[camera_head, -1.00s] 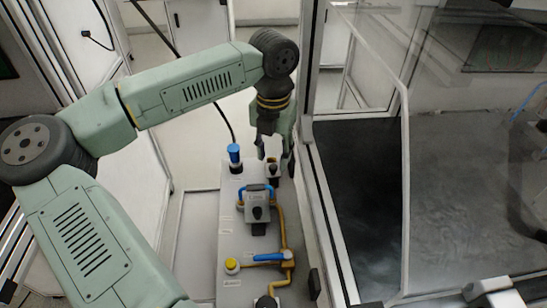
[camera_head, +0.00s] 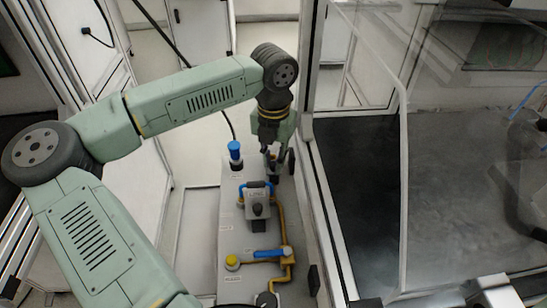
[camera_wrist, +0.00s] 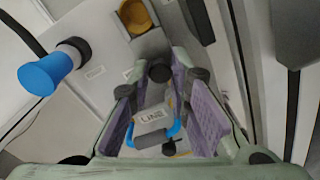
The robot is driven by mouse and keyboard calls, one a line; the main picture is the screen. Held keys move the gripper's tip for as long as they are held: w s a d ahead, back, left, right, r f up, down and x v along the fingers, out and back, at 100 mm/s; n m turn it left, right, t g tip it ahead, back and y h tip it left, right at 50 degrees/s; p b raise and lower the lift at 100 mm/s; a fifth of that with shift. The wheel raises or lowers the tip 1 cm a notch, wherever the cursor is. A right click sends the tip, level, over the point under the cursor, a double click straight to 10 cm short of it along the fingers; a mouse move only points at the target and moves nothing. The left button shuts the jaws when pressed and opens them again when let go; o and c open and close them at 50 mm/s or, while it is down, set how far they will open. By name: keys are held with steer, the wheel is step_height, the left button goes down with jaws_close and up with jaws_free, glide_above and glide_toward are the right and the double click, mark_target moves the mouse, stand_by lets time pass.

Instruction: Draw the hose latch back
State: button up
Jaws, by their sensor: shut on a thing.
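My gripper (camera_head: 277,172) points down at the far right end of the grey panel. In the wrist view its two purple-padded fingers (camera_wrist: 160,85) stand on either side of a round black knob (camera_wrist: 160,70) and are shut on it. The knob sits at the near end of a small grey latch body (camera_wrist: 150,43), with a brass-coloured round fitting (camera_wrist: 136,16) beyond it. In the head view my gripper largely covers this latch. I cannot tell how far the knob is drawn out.
A blue-capped plug (camera_head: 235,152) stands upright left of my gripper. Nearer is a grey block (camera_head: 257,205) with a blue handle, marked LINE in the wrist view. A yellow knob (camera_head: 232,262), a blue lever (camera_head: 270,253) and yellow pipe (camera_head: 283,225) follow. A glass-sided enclosure (camera_head: 403,180) stands to the right.

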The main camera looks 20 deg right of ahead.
jaws_close()
steer(key=s+b, duration=0.1)
steer(key=s+a+b, duration=0.1)
steer(key=s, duration=0.1)
steer(key=shift+s+f, duration=0.1)
steer(key=shift+s, duration=0.05)
stand_by(0.4)
steer(key=o, duration=0.7)
jaws_free()
step_height(320, 180, up, 12)
